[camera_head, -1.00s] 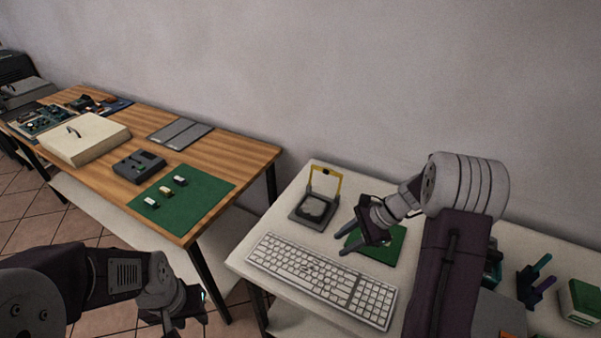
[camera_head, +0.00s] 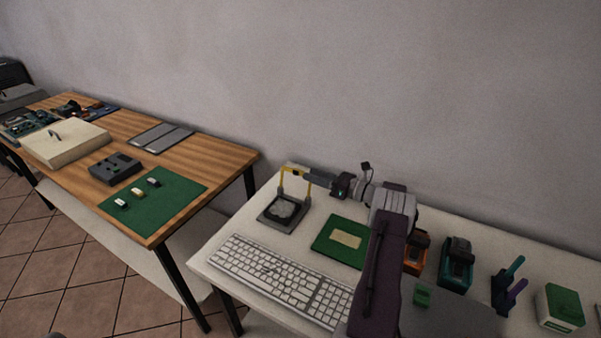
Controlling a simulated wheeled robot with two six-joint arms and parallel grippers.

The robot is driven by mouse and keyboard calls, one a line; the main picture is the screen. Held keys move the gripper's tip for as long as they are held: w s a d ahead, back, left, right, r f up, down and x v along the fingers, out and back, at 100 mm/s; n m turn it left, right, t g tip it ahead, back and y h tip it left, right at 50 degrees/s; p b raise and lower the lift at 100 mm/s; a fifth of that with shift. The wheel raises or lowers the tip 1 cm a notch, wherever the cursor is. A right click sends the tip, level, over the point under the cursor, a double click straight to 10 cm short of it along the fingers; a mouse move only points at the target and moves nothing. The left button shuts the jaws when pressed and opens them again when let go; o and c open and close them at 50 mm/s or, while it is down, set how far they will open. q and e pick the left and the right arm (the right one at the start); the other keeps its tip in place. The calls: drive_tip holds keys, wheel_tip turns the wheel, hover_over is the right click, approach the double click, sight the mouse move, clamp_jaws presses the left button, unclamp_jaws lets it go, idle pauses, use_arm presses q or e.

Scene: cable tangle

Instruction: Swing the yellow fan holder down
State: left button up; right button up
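The yellow fan holder (camera_head: 283,181) is a thin frame standing upright at the back of a dark square base with a round grey fan (camera_head: 283,211) on the white table. My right gripper (camera_head: 310,174) reaches in from the right. Its grey fingers point left, with their tips at the top right corner of the holder. Whether they touch it, and whether they are apart or closed, I cannot tell because they show nearly edge-on. My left gripper is out of view.
A white keyboard (camera_head: 280,274) lies in front of the fan base, and a green board (camera_head: 328,251) lies to its right. Orange (camera_head: 416,262) and teal (camera_head: 457,268) devices stand further right. A wooden table (camera_head: 215,156) stands at left, across a gap.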

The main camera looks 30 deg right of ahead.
sight(302, 172)
drive_tip(key=shift+x, duration=2.25)
drive_tip(key=c, duration=0.7)
drive_tip(key=shift+a+r, duration=0.1)
clamp_jaws()
drive_tip(key=shift+r, duration=0.15)
